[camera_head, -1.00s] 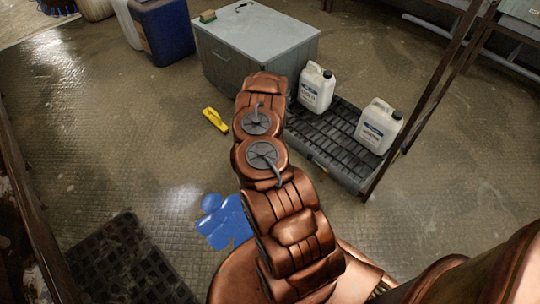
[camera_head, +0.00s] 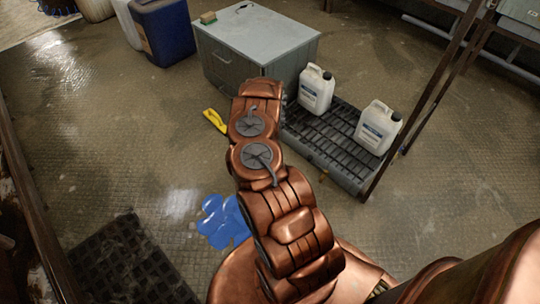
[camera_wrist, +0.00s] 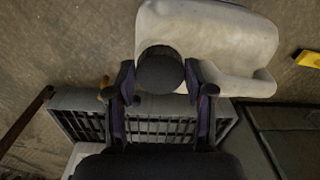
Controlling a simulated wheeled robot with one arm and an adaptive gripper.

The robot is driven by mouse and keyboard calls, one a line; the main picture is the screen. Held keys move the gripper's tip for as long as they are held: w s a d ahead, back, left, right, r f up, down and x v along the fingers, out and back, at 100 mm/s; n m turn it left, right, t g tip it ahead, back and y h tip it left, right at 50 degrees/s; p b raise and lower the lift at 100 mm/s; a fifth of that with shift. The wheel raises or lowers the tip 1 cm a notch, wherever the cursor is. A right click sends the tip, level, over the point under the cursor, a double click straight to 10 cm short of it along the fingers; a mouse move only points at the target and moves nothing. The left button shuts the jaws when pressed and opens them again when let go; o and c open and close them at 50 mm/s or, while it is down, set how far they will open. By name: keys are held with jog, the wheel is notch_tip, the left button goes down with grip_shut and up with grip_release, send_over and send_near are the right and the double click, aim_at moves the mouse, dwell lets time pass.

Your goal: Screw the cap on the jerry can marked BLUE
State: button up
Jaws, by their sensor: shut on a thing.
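In the wrist view my gripper (camera_wrist: 160,80) has one finger on each side of a round black cap (camera_wrist: 160,66) and is shut on it. The cap sits over the neck corner of a whitish jerry can (camera_wrist: 225,38); whether its thread is engaged is hidden. This can's label does not show, and in the head view my arm hides both it and my gripper. Two other white jerry cans, one nearer the cabinet (camera_head: 315,92) and one at the right (camera_head: 376,131), stand on the black grate with dark caps and labels too small to read.
The grate tray (camera_head: 330,137) has a grey rim and a rack post at its right. A grey cabinet (camera_head: 255,40) stands behind it. A yellow object (camera_head: 214,120) and a blue spill (camera_head: 223,221) are on the floor.

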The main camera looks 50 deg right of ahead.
jog(key=m+p, duration=0.2)
jog(key=m, duration=0.2)
jog(key=shift+s+m+p, duration=0.1)
jog(key=shift+m+p, duration=0.25)
jog(key=shift+m, duration=0.05)
jog(key=shift+m+p, duration=0.45)
jog(key=shift+m, duration=1.45)
jog(key=o, duration=1.4)
jog(key=shift+r+p, duration=3.1)
jog(key=shift+r, duration=0.9)
